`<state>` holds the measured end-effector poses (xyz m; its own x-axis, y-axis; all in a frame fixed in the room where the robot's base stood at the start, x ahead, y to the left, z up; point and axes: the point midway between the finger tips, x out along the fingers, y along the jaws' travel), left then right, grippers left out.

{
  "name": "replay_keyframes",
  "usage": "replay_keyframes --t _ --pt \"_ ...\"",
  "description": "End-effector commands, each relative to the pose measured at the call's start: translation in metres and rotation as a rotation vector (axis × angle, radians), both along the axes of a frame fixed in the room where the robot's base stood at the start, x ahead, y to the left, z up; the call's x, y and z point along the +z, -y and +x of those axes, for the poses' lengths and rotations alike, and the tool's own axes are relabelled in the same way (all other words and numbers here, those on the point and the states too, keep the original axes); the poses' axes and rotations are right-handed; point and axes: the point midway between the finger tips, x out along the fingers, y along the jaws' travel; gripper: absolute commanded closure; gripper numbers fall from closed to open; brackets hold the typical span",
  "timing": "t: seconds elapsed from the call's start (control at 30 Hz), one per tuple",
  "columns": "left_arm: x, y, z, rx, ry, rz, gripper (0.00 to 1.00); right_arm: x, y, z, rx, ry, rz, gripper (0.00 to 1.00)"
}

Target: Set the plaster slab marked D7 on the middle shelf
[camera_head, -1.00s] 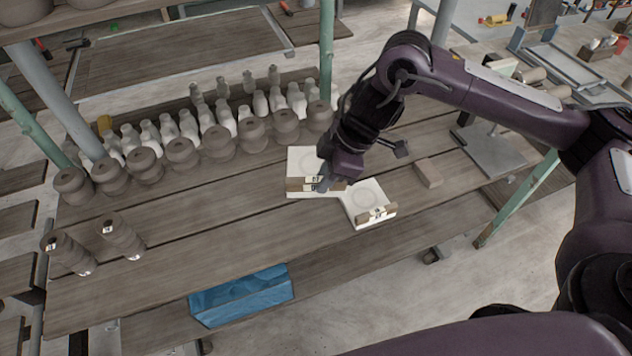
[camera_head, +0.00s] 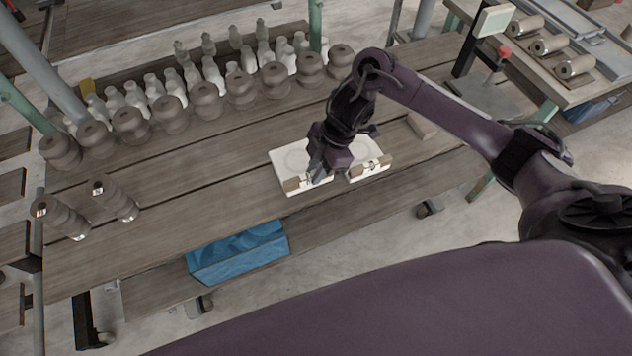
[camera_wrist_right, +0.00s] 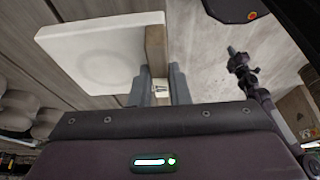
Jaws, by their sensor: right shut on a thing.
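My right gripper (camera_head: 318,176) is shut on the brown strip along the front edge of a white square slab (camera_head: 288,160) with a faint round mark. In the right wrist view the slab (camera_wrist_right: 95,52) stands out to the left of my fingers (camera_wrist_right: 160,88), with a small label (camera_wrist_right: 159,86) between them, too small to read surely. A second white slab (camera_head: 369,151) with a labelled brown strip lies just to the right, on the plank top (camera_head: 215,205), partly hidden by my arm. I cannot tell the held slab's exact height. My left gripper is out of view.
Rows of grey pots (camera_head: 240,88) and pale bottles (camera_head: 160,85) fill the back. A brown block (camera_head: 422,126) lies right. A blue container (camera_head: 238,252) is below the front edge. The front middle planks are clear.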

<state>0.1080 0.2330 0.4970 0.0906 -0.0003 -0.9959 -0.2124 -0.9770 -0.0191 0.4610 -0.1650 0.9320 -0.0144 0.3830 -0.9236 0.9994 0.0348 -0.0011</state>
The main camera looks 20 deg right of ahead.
Motion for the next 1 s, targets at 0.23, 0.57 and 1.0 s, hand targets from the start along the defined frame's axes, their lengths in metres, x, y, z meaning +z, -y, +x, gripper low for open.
replay_keyframes --t 0.23,0.57,1.0 --pt "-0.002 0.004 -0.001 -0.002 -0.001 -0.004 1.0 -0.023 -0.001 0.0 -0.002 0.0 0.002 1.0" --pt "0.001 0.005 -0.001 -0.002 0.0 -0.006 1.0 -0.053 0.0 0.002 -0.001 0.004 0.001 1.0" --pt "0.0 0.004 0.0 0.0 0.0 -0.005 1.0 -0.055 0.0 0.001 -0.001 0.002 0.0 0.62"
